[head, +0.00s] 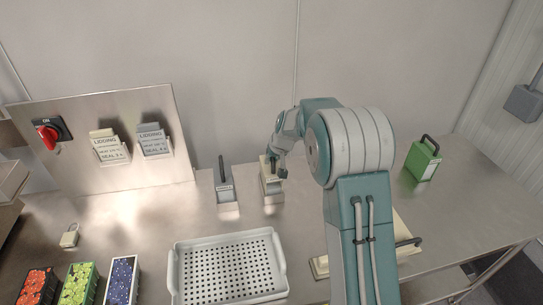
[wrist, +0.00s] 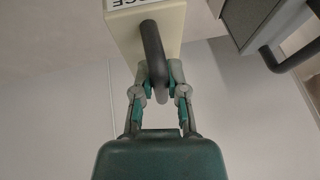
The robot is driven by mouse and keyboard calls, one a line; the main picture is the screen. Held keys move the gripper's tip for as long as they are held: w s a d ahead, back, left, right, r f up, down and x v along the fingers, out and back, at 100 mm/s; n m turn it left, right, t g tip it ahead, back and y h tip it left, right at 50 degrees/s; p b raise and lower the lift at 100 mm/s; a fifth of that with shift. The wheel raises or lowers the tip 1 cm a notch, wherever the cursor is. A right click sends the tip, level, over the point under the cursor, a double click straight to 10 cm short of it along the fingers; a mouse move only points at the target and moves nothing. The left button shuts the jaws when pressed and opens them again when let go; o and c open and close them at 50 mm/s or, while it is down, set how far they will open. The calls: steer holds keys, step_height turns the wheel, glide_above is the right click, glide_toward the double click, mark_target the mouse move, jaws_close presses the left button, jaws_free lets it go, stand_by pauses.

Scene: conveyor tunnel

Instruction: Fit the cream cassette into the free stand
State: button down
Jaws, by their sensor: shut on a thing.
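The cream cassette (head: 264,170) is upright at the back of the steel table, held by its dark handle. It fills the top of the wrist view (wrist: 122,38), with its label partly cut off. My gripper (head: 276,166) is shut on the dark handle (wrist: 152,55); its fingers (wrist: 160,85) close on it from both sides. A pale stand (head: 273,197) shows directly below the cassette. I cannot tell whether the cassette is seated in it or just above. A grey cassette (head: 224,184) with a dark handle stands just left; it also shows in the wrist view (wrist: 258,20).
A green cassette (head: 422,160) stands at the right. A cream piece with a dark handle (head: 405,242) is partly hidden by my arm. A perforated tray (head: 180,272) lies in front. Berry punnets (head: 79,282), a padlock (head: 70,236) and a panel with a red switch (head: 47,133) are left.

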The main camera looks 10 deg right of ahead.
steer(key=shift+f, duration=0.25)
steer(key=c, duration=0.6)
jaws_free()
steer(key=v, duration=1.2)
steer(key=shift+a, duration=0.1)
